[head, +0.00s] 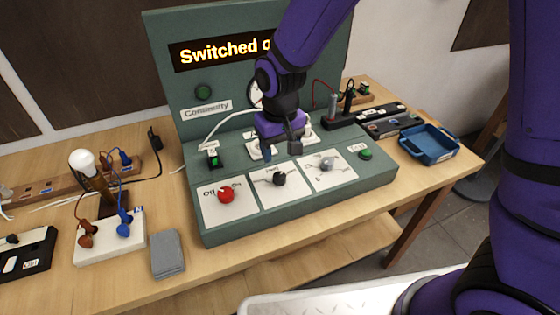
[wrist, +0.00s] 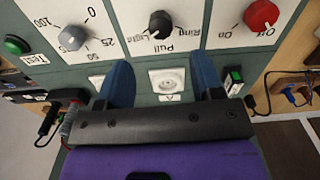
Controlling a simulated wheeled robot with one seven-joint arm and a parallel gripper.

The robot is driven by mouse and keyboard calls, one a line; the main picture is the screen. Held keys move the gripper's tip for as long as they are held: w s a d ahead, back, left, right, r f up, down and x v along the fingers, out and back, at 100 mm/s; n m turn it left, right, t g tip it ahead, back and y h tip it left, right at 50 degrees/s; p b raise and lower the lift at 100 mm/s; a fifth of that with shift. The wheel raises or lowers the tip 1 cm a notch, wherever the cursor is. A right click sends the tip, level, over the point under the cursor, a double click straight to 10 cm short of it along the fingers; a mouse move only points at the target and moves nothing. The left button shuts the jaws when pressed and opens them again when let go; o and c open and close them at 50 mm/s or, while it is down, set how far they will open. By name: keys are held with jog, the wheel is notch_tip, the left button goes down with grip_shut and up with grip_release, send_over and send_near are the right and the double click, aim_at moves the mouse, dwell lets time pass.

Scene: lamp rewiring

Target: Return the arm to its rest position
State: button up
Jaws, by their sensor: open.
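My gripper (head: 279,148) is open and empty above the green test console (head: 215,222). In the wrist view, the two blue fingertips of my gripper (wrist: 164,80) stand apart, with a white socket plate (wrist: 167,84) showing between them. The fingers hang near the back of the console's sloped panel, behind the black knob (head: 279,179). The red knob (head: 226,194) and the grey knob (head: 327,164) flank it. My purple arm hides part of the sign (head: 215,52), which reads "Switched o...", and part of the dial.
A blue tray (head: 430,155) stands at the table's right end. A white cable runs behind the fingers.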

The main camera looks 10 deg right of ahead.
jog(key=shift+r, duration=0.9)
jog(key=s+d+r+m+t, duration=0.1)
jog(key=s+d+r, duration=0.1)
jog(key=d+r, duration=0.55)
jog(key=s+d+r+m+t, duration=0.1)
jog(key=s+d+r, duration=0.2)
jog(key=d+r, duration=0.45)
jog(key=s+d+r+m+t, duration=0.1)
jog(key=s+d+r+t, duration=0.2)
jog(key=s+d+r, duration=0.4)
jog(key=s+d, duration=0.2)
jog(key=s, duration=0.4)
jog(key=shift+s+d+r+m, duration=0.2)
jog(key=shift+d+m, duration=0.05)
jog(key=shift+m, duration=0.15)
